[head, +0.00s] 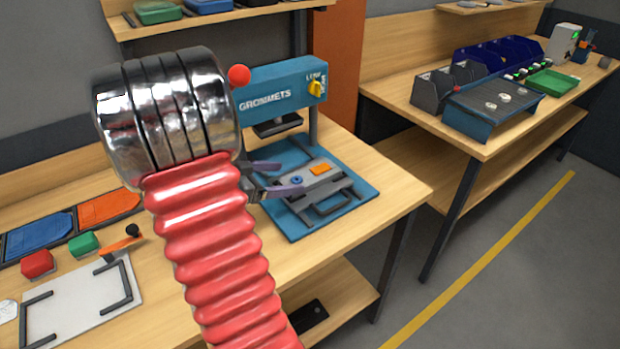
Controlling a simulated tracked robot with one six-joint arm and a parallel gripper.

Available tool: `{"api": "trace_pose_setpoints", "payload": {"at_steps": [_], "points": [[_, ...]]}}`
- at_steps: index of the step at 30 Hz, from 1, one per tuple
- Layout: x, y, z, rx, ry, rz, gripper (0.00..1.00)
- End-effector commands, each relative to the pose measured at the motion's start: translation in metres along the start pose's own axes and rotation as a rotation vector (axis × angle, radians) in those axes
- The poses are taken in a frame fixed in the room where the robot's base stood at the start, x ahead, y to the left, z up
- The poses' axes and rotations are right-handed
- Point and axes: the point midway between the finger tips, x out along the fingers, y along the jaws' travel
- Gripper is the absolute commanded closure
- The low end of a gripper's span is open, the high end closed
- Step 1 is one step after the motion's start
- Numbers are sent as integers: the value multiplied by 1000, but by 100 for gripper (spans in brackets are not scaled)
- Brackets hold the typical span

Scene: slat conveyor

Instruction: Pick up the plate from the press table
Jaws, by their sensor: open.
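The plate (333,185) is grey with dark bar handles and lies on the blue press table (356,200) of the grommet press (272,88). One finger appears near the far left corner and the other near the ring. I cannot tell whether they touch the plate. My arm hides part of the bench and the left of the press.
A pale plate with dark handles (75,308) lies front left, near a red block (37,264), a green block (84,244) and blue and orange trays (108,208). The press head overhangs behind the plate. A second bench (400,140) at right holds bins and a blue conveyor.

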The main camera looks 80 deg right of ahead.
Motion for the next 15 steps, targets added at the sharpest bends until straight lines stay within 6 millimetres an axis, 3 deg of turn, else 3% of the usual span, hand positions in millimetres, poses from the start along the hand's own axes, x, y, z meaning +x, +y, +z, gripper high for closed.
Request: {"api": "trace_pose_setpoints", "payload": {"at_steps": [6, 15], "points": [[22, 0, 0, 0, 0, 1, 22], [24, 0, 0, 1, 0, 1, 22]]}}
